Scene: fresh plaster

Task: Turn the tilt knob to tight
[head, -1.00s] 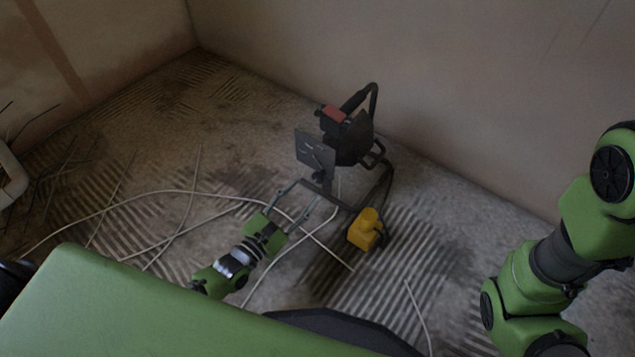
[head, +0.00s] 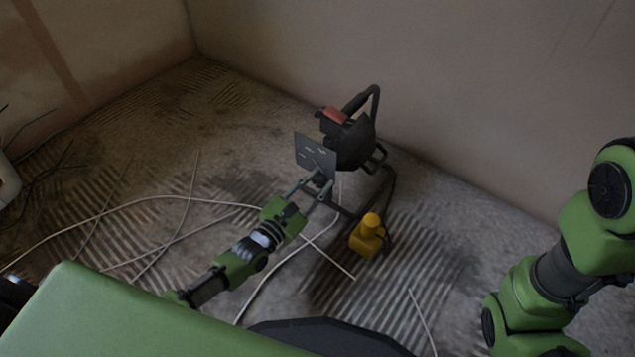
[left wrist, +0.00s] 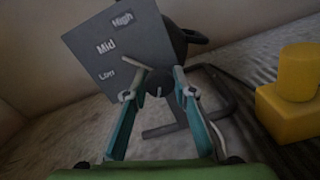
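A dark floor device (head: 350,140) with a curved handle and a red patch stands on a tubular frame by the wall. Its grey plate (head: 313,155) carries labels; in the left wrist view the plate (left wrist: 122,50) reads High, Mid and Low. A small dark round knob (left wrist: 155,83) with a pale mark sits below the plate's lower edge. My left gripper (left wrist: 157,92) is open, with one teal finger on either side of the knob; I cannot tell whether either finger touches it. In the head view the left gripper (head: 314,191) reaches the frame just under the plate. My right gripper is out of view.
A yellow block with a round top (head: 367,238) stands on the floor right of the left gripper, with a dark cable near it. Pale cables (head: 150,200) cross the ridged floor. The wall rises close behind the device. My right arm is at the right.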

